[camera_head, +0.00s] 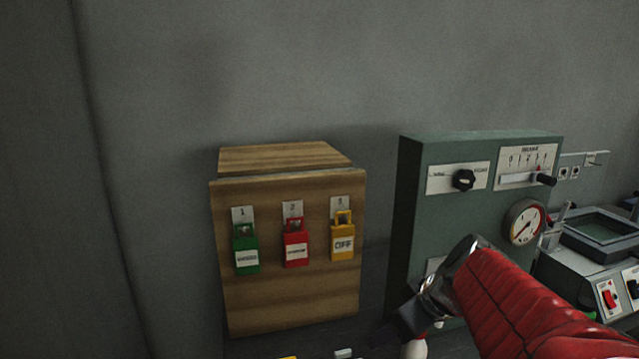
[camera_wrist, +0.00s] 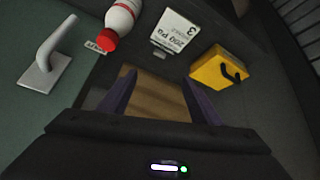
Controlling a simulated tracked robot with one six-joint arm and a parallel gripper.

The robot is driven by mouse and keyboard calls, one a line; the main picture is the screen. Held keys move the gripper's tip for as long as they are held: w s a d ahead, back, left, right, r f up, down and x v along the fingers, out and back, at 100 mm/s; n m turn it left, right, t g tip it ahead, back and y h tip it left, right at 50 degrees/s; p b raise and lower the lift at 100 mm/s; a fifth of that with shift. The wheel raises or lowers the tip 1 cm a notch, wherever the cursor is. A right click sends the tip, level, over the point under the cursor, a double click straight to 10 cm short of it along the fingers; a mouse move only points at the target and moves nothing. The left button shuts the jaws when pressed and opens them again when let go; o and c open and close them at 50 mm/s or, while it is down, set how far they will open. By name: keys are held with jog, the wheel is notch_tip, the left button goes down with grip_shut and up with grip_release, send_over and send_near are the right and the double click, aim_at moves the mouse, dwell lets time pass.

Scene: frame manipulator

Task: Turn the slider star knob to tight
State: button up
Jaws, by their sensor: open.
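A black knob (camera_head: 464,180) sits on a white label plate at the upper left of the green panel (camera_head: 418,165) in the head view. The plate's words are too small to read. To its right is a scaled slider (camera_head: 517,179) with a black grip (camera_head: 545,180) near its right end. I cannot tell for certain which one is the star knob. My gripper (camera_head: 402,316) is low at the panel's left edge, below and left of both. In the wrist view the gripper (camera_wrist: 162,92) is open and empty, its dark fingers apart. Neither control shows there.
A wooden box (camera_head: 285,300) carries green (camera_head: 246,262), red (camera_head: 296,256) and yellow (camera_head: 343,247) padlocks. A round gauge (camera_head: 525,222) is on the panel. The wrist view shows a pale lever (camera_wrist: 45,70), a red-capped bottle (camera_wrist: 120,17), a white block (camera_wrist: 176,30) and a yellow block (camera_wrist: 212,72).

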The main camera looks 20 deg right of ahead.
jog(key=d+r+m+t, duration=0.2)
jog(key=d+r+t, duration=0.4)
jog(key=d+r, duration=0.5)
jog(key=m+t+h, duration=0.1)
jog(key=t+h, duration=0.3)
jog(key=t, duration=0.1)
send_near(467, 181)
jog(key=s+a, duration=0.1)
jog(key=s, duration=0.4)
jog(key=shift+s, duration=0.15)
jog(key=w, duration=0.4)
jog(key=w+d, duration=0.1)
jog(key=w, duration=0.4)
jog(key=w+d, duration=0.1)
jog(key=w, duration=0.3)
jog(key=shift+w+d, duration=0.15)
jog(key=shift+w, duration=0.2)
